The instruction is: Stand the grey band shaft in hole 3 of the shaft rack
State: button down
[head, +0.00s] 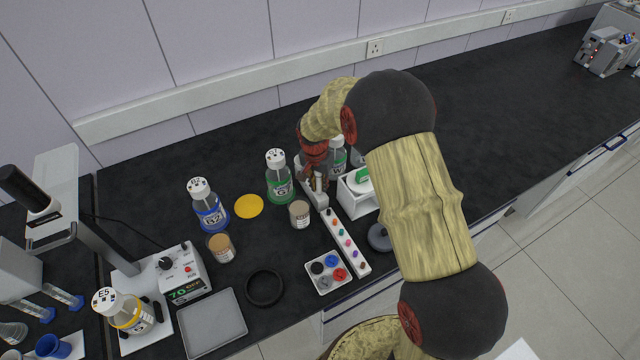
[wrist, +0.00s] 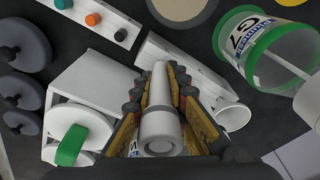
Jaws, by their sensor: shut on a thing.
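My gripper (wrist: 160,100) is shut on a pale grey-white shaft (wrist: 157,125), which lies between its fingers with its round end toward the wrist camera. In the head view my gripper (head: 318,180) is low over the bench, beside the green-marked bottle, and mostly hides the shaft. A long white strip (head: 355,262) with a row of coloured tops runs toward the front; its end with teal, orange and black tops shows in the wrist view (wrist: 112,32). A white block (wrist: 200,72) lies beyond the fingers. No hole numbers are legible.
The green-marked bottle (head: 278,182) stands just left of my gripper. A white stand with a green part (head: 362,190) is to the right. A tray of coloured caps (head: 318,283), a dark ring (head: 265,287) and a beige-topped jar (head: 299,220) are nearby.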

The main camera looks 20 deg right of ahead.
jog(key=shift+f+b, duration=0.3)
jog(key=shift+f, duration=0.1)
dwell(0.7)
jog(key=c, duration=1.8)
grip_release()
jog(key=shift+o, duration=0.6)
jog(key=r, duration=0.8)
jog(key=s+a+r, duration=0.1)
jog(key=r, duration=0.3)
jog(key=shift+s+a, duration=0.1)
jog(key=shift+r+p, duration=1.9)
jog(key=shift+r, duration=1.1)
